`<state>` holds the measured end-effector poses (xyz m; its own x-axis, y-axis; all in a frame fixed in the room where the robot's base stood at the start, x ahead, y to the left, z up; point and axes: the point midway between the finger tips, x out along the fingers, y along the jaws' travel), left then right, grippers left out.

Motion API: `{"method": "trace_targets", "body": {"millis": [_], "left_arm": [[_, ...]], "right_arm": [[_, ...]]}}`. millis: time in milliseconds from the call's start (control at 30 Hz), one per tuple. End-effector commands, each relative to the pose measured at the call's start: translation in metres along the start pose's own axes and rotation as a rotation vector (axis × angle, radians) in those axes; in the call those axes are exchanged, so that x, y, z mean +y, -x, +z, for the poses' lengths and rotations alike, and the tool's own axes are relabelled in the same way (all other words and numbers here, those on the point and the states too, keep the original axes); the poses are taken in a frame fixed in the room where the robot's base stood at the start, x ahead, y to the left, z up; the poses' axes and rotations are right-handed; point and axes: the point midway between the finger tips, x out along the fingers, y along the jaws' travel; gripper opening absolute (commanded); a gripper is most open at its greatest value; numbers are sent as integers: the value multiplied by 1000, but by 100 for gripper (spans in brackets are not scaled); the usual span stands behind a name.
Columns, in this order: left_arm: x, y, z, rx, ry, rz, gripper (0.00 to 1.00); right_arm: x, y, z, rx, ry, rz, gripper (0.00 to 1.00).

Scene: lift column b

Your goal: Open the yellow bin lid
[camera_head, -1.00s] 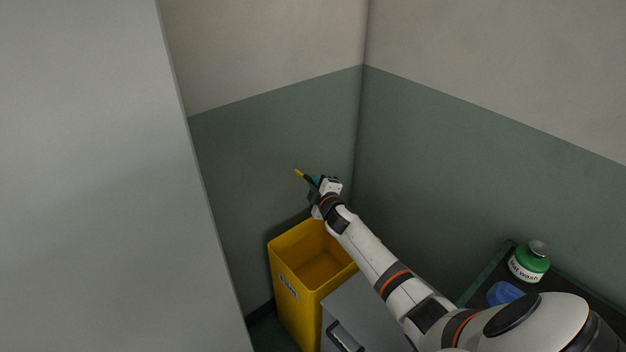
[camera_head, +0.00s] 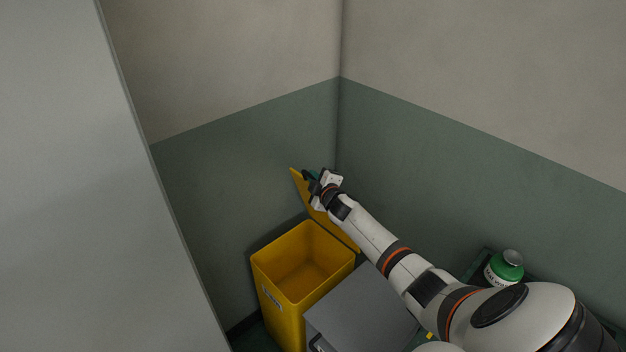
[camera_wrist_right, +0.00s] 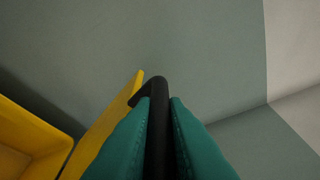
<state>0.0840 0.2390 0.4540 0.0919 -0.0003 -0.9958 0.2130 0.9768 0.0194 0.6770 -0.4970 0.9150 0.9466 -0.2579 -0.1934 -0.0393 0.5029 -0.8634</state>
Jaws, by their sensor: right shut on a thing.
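The yellow bin (camera_head: 283,318) stands in the corner with its top uncovered and its inside in view. Its yellow lid (camera_head: 337,227) is swung up at the bin's right side, standing steeply, partly hidden behind my right arm. My right gripper (camera_head: 313,178) is at the lid's upper edge. In the right wrist view, its teal fingers (camera_wrist_right: 158,130) are shut on a black handle (camera_wrist_right: 157,95) by the edge of the lid (camera_wrist_right: 112,125). The bin's rim (camera_wrist_right: 40,130) shows at the left there. My left gripper is not in view.
A grey cabinet (camera_head: 360,312) stands right beside the bin. A green bottle (camera_head: 504,268) stands on a dark surface at the right. A large grey panel (camera_head: 95,200) fills the left. Two walls meet behind the bin.

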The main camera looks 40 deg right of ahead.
Motion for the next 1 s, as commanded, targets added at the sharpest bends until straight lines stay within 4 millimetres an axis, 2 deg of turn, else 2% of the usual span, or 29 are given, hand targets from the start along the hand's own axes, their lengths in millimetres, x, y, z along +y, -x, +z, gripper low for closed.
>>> {"method": "trace_targets", "body": {"millis": [100, 133, 233, 533, 667, 767, 1000], "left_arm": [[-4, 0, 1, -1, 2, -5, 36], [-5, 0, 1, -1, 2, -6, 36], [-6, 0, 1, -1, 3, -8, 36], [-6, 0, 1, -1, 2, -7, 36], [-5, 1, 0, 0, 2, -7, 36], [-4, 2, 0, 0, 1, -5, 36], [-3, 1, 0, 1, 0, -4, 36]], "right_arm": [[1, 0, -1, 2, 2, 2, 0], [1, 0, -1, 1, 2, 2, 17], [1, 0, 0, 1, 1, 1, 34], [0, 1, 0, 0, 1, 0, 34], [1, 7, 0, 0, 2, 1, 34], [1, 17, 0, -1, 3, 1, 34], [2, 56, -1, 0, 3, 2, 34]]}}
